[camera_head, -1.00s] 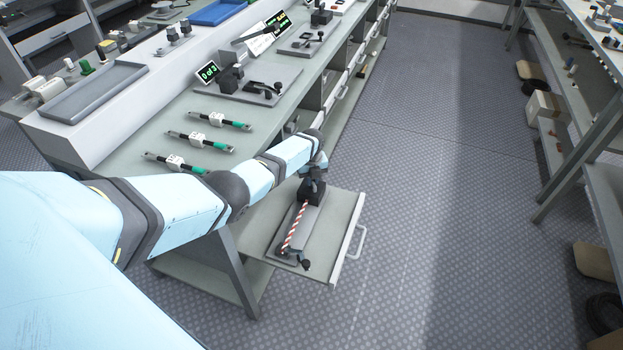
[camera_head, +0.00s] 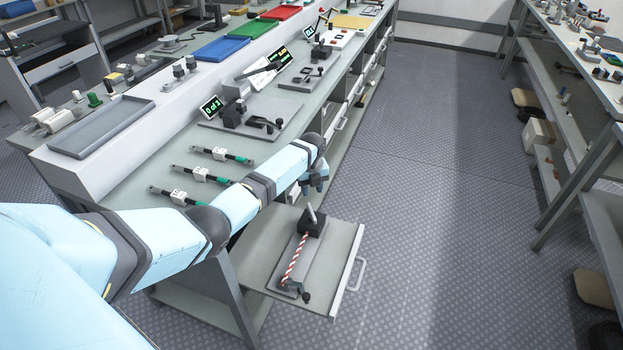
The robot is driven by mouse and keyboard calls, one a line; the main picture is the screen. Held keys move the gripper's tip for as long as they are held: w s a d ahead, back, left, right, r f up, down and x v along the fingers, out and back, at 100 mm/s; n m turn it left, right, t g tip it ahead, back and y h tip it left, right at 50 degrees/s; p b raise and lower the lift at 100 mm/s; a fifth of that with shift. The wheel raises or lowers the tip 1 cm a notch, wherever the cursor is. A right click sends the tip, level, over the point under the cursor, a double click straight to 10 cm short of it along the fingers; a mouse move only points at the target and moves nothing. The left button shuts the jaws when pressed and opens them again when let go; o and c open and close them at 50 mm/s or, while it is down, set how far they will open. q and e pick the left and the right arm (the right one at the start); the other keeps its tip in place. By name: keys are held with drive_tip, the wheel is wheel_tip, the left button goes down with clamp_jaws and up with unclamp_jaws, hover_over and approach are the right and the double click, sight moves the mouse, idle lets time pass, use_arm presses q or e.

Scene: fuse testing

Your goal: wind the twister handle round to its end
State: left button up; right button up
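The twister (camera_head: 281,262) lies on a pulled-out shelf (camera_head: 342,240) at the lower middle. It has a grey base, a black block (camera_head: 314,224) at its far end and a red-and-white striped strand (camera_head: 296,257) running to a small dark knob (camera_head: 306,297) at its near end. A short light grey handle (camera_head: 311,213) stands up, tilted, from the black block. My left gripper (camera_head: 319,187) is above the block and appears apart from the handle. Its fingers are small and dark, so I cannot tell how far they are open. My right gripper is out of view.
Several fuses (camera_head: 222,154) lie on the bench left of my arm. A test fixture (camera_head: 252,118) with a "0 of 3" display (camera_head: 211,107) stands behind them. A grey tray (camera_head: 102,126) sits on the raised ledge. The floor right of the shelf is clear.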

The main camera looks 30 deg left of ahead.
use_arm(q)
wheel_tip(320, 180, up, 3)
drive_tip(key=shift+f, duration=0.15)
drive_tip(key=shift+f, duration=0.1)
idle(0.4)
